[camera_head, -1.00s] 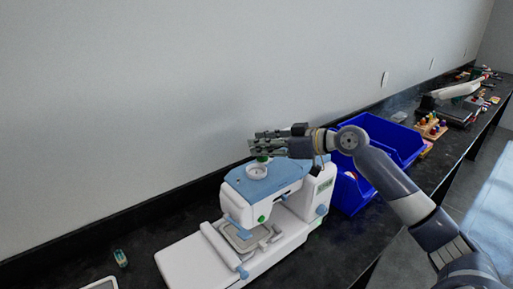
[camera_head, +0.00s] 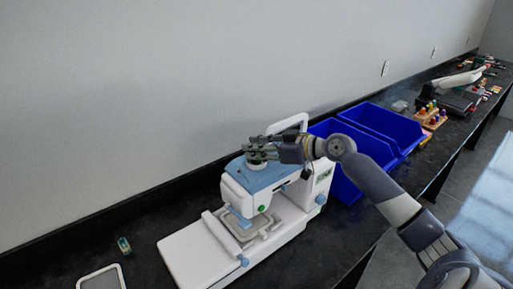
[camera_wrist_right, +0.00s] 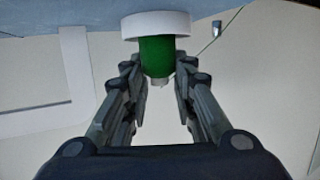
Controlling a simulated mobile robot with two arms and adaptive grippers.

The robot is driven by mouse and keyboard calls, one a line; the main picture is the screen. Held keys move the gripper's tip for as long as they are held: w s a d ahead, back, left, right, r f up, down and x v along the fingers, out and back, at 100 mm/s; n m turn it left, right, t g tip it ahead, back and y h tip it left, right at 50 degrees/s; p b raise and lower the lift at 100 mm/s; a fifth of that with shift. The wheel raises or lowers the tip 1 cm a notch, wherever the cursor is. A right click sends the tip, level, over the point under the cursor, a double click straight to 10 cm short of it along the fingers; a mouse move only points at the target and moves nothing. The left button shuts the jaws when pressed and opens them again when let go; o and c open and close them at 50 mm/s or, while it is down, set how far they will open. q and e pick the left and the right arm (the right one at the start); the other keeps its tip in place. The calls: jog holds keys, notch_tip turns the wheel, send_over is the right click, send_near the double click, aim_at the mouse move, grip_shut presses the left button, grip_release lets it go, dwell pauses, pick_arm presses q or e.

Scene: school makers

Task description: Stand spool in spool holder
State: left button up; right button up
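The green spool (camera_wrist_right: 157,57) is upright in the right wrist view, its one end inside the round white spool holder (camera_wrist_right: 155,24). My right gripper (camera_wrist_right: 158,72) has a finger close against each side of the spool, with no clear gap. In the head view the right gripper (camera_head: 254,150) is just above the holder (camera_head: 256,164) on the blue top of the sewing machine (camera_head: 238,187); the spool is hidden there. How deep the spool sits cannot be told. My left gripper is not in view.
Blue bins (camera_head: 345,190) stand right of the machine, under my right arm. A small green-and-tan item (camera_head: 124,246) and a white-framed tablet-like panel (camera_head: 101,280) lie left on the black counter (camera_head: 150,225). The wall is close behind.

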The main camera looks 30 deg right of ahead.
jog(key=o, duration=0.4)
jog(key=shift+o, duration=0.2)
jog(key=shift+r+p, duration=0.5)
jog(key=shift+p, duration=0.1)
jog(key=shift+s+d+f+b, duration=0.1)
jog(key=shift+s+d+b, duration=0.2)
jog(key=shift+s+b, duration=0.2)
jog(key=shift+s+d+b, duration=0.3)
jog(key=shift+s+b, duration=0.1)
jog(key=shift+s, duration=0.15)
jog(key=b+v, duration=0.3)
jog(key=v, duration=0.6)
jog(key=shift+s+r, duration=0.25)
jog(key=shift+r, duration=0.05)
jog(key=shift+d, duration=0.1)
